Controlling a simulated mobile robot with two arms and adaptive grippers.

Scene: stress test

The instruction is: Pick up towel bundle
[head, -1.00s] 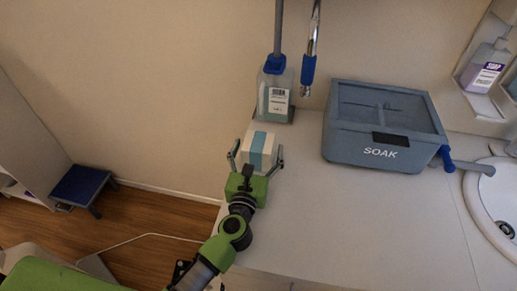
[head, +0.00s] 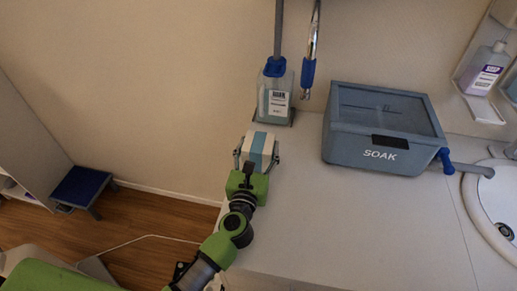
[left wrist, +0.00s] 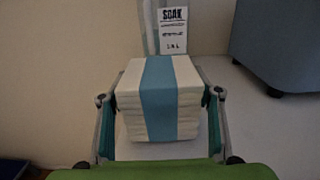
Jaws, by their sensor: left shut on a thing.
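The towel bundle (head: 260,148) is a white folded stack with a light blue band around it. It is on the counter near its left edge, in front of the soap bottle. My left gripper (head: 257,160) is shut on it, one finger against each side. In the left wrist view the bundle (left wrist: 160,98) sits between the two fingers of my left gripper (left wrist: 160,112), its layered front edge facing me. I cannot tell whether its underside touches the counter. My right gripper is not in view.
A clear bottle (head: 274,98) with a blue cap and a label stands just behind the bundle. A grey-blue SOAK box (head: 381,153) stands to the right, with a sink (head: 497,205) beyond. The counter (head: 350,220) in front is clear. A blue stool (head: 82,186) is on the floor at left.

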